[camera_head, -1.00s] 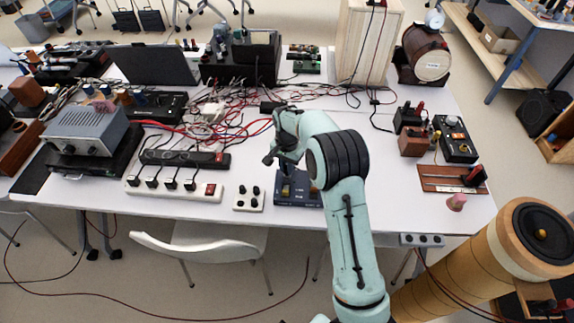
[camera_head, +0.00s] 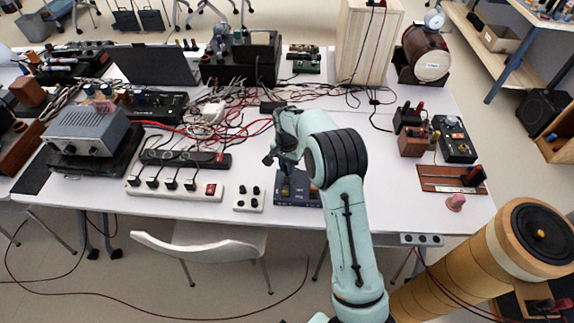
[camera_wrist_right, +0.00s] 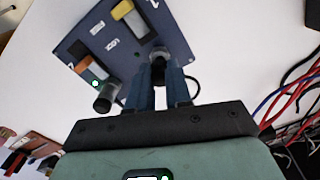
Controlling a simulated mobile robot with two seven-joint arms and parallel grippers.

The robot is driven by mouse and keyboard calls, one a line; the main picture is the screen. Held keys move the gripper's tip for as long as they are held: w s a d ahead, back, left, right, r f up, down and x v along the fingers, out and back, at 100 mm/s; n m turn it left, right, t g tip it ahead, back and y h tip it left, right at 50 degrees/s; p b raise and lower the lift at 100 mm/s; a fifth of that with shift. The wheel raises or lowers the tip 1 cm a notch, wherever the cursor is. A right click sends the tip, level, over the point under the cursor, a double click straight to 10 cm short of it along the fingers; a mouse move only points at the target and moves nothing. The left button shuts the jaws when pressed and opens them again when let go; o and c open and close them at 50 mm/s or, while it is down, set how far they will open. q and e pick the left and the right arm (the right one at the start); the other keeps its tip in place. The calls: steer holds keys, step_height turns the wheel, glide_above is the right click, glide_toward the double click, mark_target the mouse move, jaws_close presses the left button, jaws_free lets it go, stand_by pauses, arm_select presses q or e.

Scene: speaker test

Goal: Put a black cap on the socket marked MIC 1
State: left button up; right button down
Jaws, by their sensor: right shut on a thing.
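A dark blue box (camera_head: 309,198) with sockets sits at the table's front edge; in the right wrist view its face (camera_wrist_right: 105,50) carries white marks, including a 1 and a 2, and orange and yellow switches. My right gripper (camera_head: 287,172) points down over the box. In the right wrist view its fingers (camera_wrist_right: 158,78) are shut on a small dark round part, seemingly a black cap (camera_wrist_right: 158,54), at the box's edge on the side of the 1. I cannot tell whether it is seated on a socket. A dark cylinder (camera_wrist_right: 104,98) stands at the edge near the 2. My left gripper is out of view.
A white block (camera_head: 249,207) with several black knobs lies left of the box. Further left is a white power strip (camera_head: 205,190). Tangled red and black cables (camera_head: 240,105) lie behind.

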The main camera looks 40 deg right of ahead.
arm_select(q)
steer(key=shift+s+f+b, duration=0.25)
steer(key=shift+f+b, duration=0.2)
arm_select(e)
steer(key=shift+f, duration=0.9)
steer(key=c, duration=1)
jaws_free()
steer(key=shift+o, duration=0.2)
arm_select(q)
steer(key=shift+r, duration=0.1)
arm_select(e)
steer(key=shift+r, duration=0.15)
steer(key=shift+r+p, duration=1.25)
steer(key=shift+r, duration=0.75)
steer(key=shift+r+p, duration=0.9)
steer(key=shift+r, duration=0.75)
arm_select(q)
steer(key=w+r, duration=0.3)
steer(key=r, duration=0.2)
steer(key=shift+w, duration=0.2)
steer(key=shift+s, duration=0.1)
